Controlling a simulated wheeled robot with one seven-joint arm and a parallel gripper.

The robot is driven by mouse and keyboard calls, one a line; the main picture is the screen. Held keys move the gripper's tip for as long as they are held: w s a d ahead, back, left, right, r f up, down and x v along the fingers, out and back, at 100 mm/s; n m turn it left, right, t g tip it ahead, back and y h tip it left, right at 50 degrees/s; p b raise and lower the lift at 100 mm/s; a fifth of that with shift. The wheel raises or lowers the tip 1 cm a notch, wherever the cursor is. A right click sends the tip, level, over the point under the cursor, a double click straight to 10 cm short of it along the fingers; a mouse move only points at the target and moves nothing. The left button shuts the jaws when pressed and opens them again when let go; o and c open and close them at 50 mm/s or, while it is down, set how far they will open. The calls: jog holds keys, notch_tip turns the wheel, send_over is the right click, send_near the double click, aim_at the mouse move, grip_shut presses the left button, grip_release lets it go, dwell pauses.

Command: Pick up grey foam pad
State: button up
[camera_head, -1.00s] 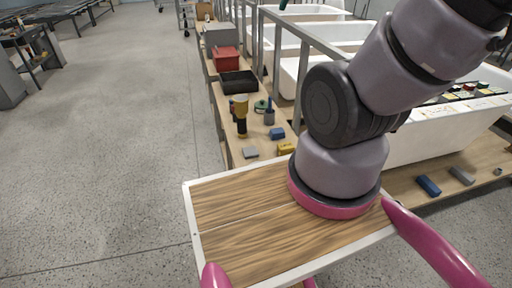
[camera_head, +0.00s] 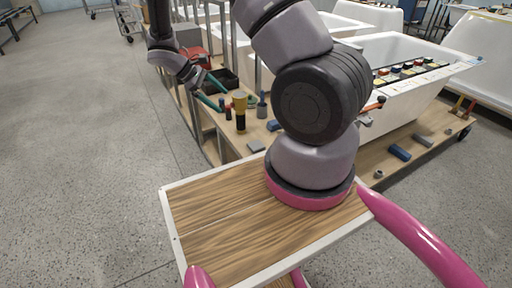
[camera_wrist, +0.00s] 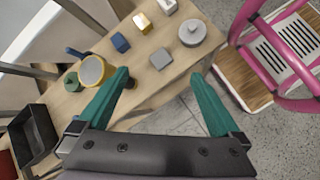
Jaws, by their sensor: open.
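The grey foam pad (camera_head: 256,146) is a small flat grey block near the front edge of the wooden bench. In the wrist view the pad (camera_wrist: 161,58) lies flat, just beyond the gap between my fingertips. My gripper (camera_head: 223,101) has teal fingers and is above the bench, to the left of the pad and beside the yellow-topped bottle. In the wrist view my gripper (camera_wrist: 160,76) is open with nothing between its fingers.
A yellow-topped bottle (camera_wrist: 93,70) stands close to my left finger. A black tray (camera_wrist: 38,133) is at the left. White bathtub shells (camera_head: 405,100) stand behind.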

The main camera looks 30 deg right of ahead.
aim_at(256, 145)
jog(key=s+d+f+n+t+h, duration=0.1)
jog(key=d+f+n+h, duration=0.3)
jog(key=f, duration=0.7)
jog(key=s+a+f+n+t+h, duration=0.15)
jog(key=f+n, duration=0.35)
jog(key=f, duration=0.6)
jog(key=x, duration=0.7)
jog(key=w+x, duration=0.1)
jog(key=x, duration=0.3)
jog(key=shift+d+r, duration=0.1)
jog(key=shift+r, duration=0.2)
jog(key=c, duration=1.2)
